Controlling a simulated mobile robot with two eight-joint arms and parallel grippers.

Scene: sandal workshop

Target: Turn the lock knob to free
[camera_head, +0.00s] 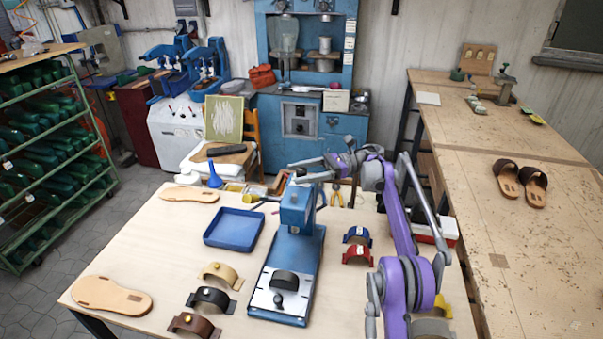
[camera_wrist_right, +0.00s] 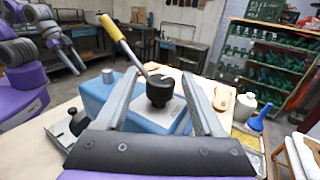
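The blue press (camera_head: 294,220) stands on the table with a silver plate (camera_head: 265,301) at its front. A small black knob (camera_head: 279,300) sits on this plate, and I cannot tell for sure that it is the lock knob. My right gripper (camera_head: 307,171) is over the press top. In the wrist view my right gripper (camera_wrist_right: 164,112) is open. Its fingers stand on either side of a black hub (camera_wrist_right: 160,88) with a yellow-handled lever (camera_wrist_right: 122,47). I see no clear grip on it. My left gripper is not in view.
A blue tray (camera_head: 233,229) lies left of the press. Strap pieces (camera_head: 213,299) and sandal soles (camera_head: 112,295) lie to its left, with blue and red straps (camera_head: 357,254) to its right. A blue funnel bottle (camera_head: 215,176) stands at the back edge.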

